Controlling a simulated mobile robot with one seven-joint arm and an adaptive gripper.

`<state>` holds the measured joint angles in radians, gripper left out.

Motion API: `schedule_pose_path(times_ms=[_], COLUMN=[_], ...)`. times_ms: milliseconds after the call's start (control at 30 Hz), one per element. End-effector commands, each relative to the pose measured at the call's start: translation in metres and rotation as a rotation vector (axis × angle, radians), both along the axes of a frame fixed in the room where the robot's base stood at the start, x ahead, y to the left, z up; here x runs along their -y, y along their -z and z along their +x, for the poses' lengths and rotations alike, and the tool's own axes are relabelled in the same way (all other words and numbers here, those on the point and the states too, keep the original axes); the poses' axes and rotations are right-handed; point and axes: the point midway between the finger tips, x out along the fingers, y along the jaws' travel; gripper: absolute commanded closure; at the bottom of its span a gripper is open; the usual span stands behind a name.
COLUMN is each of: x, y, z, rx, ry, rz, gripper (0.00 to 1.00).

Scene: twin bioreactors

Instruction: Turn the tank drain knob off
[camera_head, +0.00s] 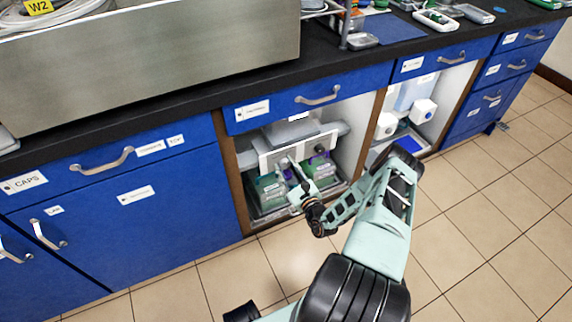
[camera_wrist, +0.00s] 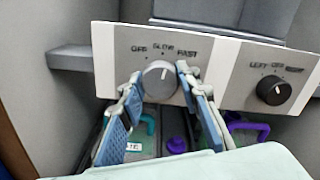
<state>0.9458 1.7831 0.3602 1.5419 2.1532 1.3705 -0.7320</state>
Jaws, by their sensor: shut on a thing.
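A grey knob (camera_wrist: 158,84) sits on a white and grey control panel (camera_wrist: 215,62), under the words OFF, SLOW and FAST. My gripper (camera_wrist: 160,73) has its blue-padded fingers on either side of this knob and is shut on it. The knob's exact pointer setting is hard to read. A black knob (camera_wrist: 273,90), marked LEFT, OFF and RIGHT, is to the right on the same panel, apart from my fingers. In the head view, my gripper (camera_head: 299,172) reaches into the open cabinet at the panel (camera_head: 283,152), and my gripper hides the grey knob.
Below the panel are containers with green (camera_wrist: 146,124) and purple (camera_wrist: 243,125) handles, close under my fingers. The cabinet's wooden side (camera_head: 233,180) and the blue drawer above (camera_head: 300,104) bound the opening. The tiled floor in front is clear.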

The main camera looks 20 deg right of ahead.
Motion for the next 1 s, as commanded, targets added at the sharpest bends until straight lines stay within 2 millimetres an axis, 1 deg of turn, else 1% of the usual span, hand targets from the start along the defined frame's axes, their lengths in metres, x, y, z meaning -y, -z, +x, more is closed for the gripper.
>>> schedule_pose_path(times_ms=[33, 600, 800, 1000], x=[-0.0005, -0.0007, -0.0008, -0.0008], y=[-0.0023, -0.0023, -0.002, -0.0015], z=[0.0003, 0.0007, 0.0008, 0.0007], rx=[0.002, 0.022, 0.028, 0.032], ry=[0.0, -0.001, -0.001, 0.0], rz=[-0.045, -0.585, -0.753, -0.882], gripper=[0.94, 0.94, 0.94, 0.94])
